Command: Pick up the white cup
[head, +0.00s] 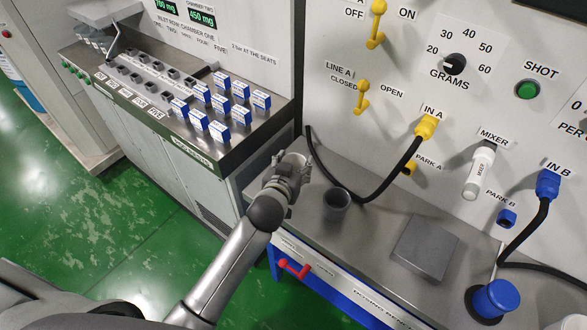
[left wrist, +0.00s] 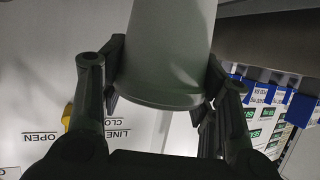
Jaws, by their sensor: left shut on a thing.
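The white cup (head: 294,159) is between the fingers of my left gripper (head: 291,168), at the left end of the steel bench. The gripper hides most of it in the head view. In the left wrist view the cup (left wrist: 170,55) is a pale, smooth, tapered body, with one finger pressed on each side. My left gripper (left wrist: 165,85) is shut on it. I cannot tell for sure whether the cup's bottom touches the bench. My right gripper is not in view.
A dark grey cup-shaped container (head: 337,201) stands on the bench right of my gripper. Farther right are a flat grey block (head: 424,249) and a blue-capped item (head: 494,299). Black hoses run from the yellow IN A connector (head: 427,126) and blue IN B connector (head: 548,183). A cabinet with blue-white boxes (head: 220,104) stands left.

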